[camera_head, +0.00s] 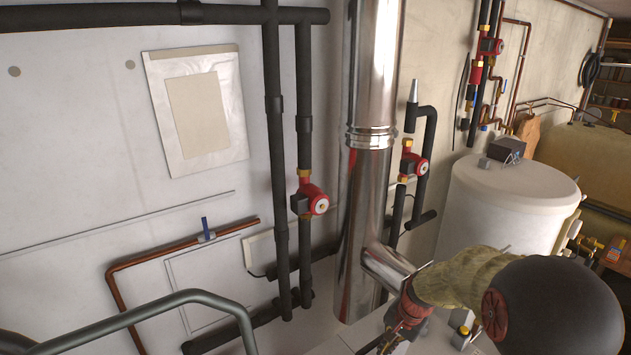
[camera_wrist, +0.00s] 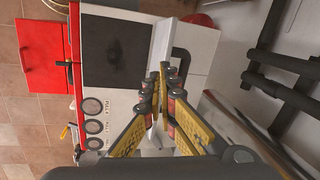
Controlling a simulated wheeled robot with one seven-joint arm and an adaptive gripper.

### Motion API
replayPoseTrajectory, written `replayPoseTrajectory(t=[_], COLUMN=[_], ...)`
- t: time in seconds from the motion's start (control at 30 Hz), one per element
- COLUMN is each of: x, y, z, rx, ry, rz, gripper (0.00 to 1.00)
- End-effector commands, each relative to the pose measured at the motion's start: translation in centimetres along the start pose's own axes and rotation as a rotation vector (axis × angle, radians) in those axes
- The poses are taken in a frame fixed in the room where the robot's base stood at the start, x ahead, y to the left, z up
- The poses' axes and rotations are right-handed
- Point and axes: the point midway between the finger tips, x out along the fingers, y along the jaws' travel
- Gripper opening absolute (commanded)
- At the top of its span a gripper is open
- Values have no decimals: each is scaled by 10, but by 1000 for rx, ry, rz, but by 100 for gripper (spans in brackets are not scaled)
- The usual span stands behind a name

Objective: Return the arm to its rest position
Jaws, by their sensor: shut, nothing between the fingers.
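My gripper (camera_wrist: 172,72) shows in the wrist view with its yellow and black fingers drawn together at the tips. It is shut and empty. Beyond the fingertips is a white and red unit with a dark panel (camera_wrist: 116,52) and several round gauges (camera_wrist: 93,106). I cannot tell how far the fingertips are from it. In the head view a dark rounded body and a beige cloth-like cover fill the lower right, and I cannot make out the gripper fingers there.
A shiny flue pipe (camera_head: 368,200) stands in the middle of the head view. Black pipes (camera_head: 275,150) with a red pump (camera_head: 310,200) run along the wall to its left. A white tank (camera_head: 508,205) stands at right. A grey tubular rail (camera_head: 150,312) crosses the lower left.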

Motion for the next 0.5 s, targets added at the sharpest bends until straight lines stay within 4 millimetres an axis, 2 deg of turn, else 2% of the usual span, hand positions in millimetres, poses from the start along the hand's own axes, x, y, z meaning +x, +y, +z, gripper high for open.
replayPoseTrajectory(t=[0.1, 0.5], x=[-17, -47], y=[24, 93], z=[31, 116], rx=[-140, -505], ry=[-26, 15], rz=[42, 105], gripper=[0, 0])
